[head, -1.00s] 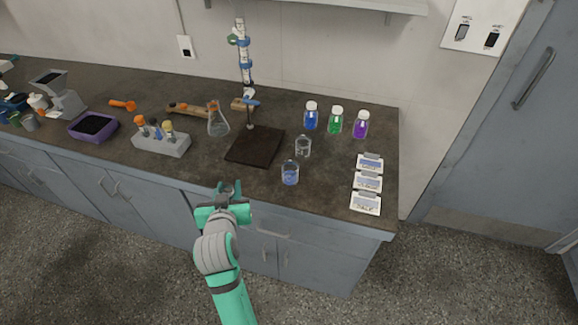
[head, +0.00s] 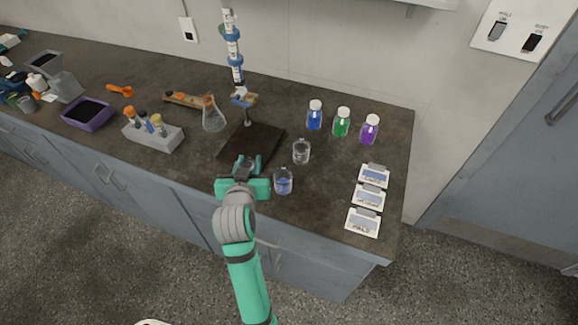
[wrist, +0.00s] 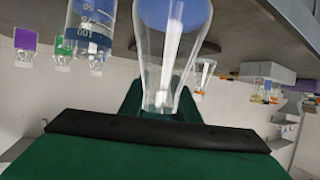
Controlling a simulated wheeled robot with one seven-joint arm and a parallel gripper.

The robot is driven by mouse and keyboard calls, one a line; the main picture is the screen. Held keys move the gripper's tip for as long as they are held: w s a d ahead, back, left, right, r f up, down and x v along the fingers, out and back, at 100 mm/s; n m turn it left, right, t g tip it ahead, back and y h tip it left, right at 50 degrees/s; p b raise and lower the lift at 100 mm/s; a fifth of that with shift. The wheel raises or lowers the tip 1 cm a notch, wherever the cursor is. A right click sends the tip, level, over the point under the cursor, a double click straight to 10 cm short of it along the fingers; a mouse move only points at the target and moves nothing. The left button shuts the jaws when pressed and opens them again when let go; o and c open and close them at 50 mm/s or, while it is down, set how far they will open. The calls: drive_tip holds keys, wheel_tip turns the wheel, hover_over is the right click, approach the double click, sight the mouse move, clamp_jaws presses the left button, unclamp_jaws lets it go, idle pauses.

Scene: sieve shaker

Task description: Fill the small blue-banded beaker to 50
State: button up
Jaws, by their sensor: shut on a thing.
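My gripper (head: 246,164) is shut on a clear glass vessel and holds it at the front edge of the dark square plate. The glass vessel (wrist: 165,70) shows between my green fingers in the wrist view, with a pale blue patch at its far end. A beaker with a blue tint (head: 283,183) stands just right of my gripper. A clearer beaker (head: 301,152) stands behind it. The inverted wrist view shows a blue-banded beaker (wrist: 92,28) with marks including 100. I cannot tell which of the two it is. Liquid levels are too small to read.
The dark plate (head: 262,142) bears a stand with a tall marked tube (head: 233,50). A conical flask (head: 213,118) and a tube rack (head: 150,138) are left. Blue (head: 314,117), green (head: 342,124) and purple (head: 369,131) bottles stand right, behind several label cards (head: 368,198).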

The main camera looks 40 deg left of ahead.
drive_tip(key=shift+w, duration=0.3)
drive_tip(key=shift+a, duration=0.1)
drive_tip(key=shift+r, duration=0.1)
